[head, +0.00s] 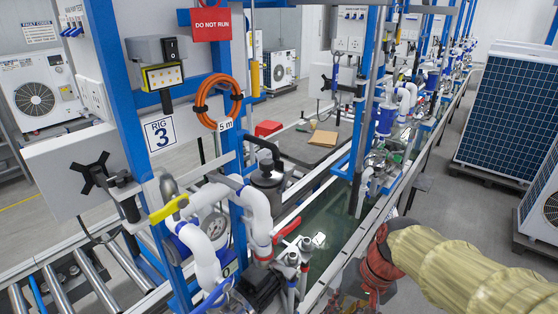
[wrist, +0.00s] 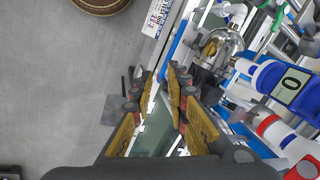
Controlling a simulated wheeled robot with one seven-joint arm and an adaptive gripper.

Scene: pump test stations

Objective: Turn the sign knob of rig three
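A black cross-shaped knob (head: 95,172) sits on a clamp in front of a blank pale panel (head: 65,165) by that post. I cannot tell for sure that it is the sign knob. My gripper (wrist: 163,95) is open and empty in the wrist view, with the green water tank behind the gap. In the head view my arm is at the lower right, far from the knob; my fingers are hard to make out there.
A plate marked 0 (wrist: 290,85) is at the right of the wrist view, among pipes. White pipes (head: 205,255) with a yellow lever (head: 168,209) and red lever (head: 287,230) stand before the post. Grey floor (wrist: 60,90) is free at the left of the wrist view.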

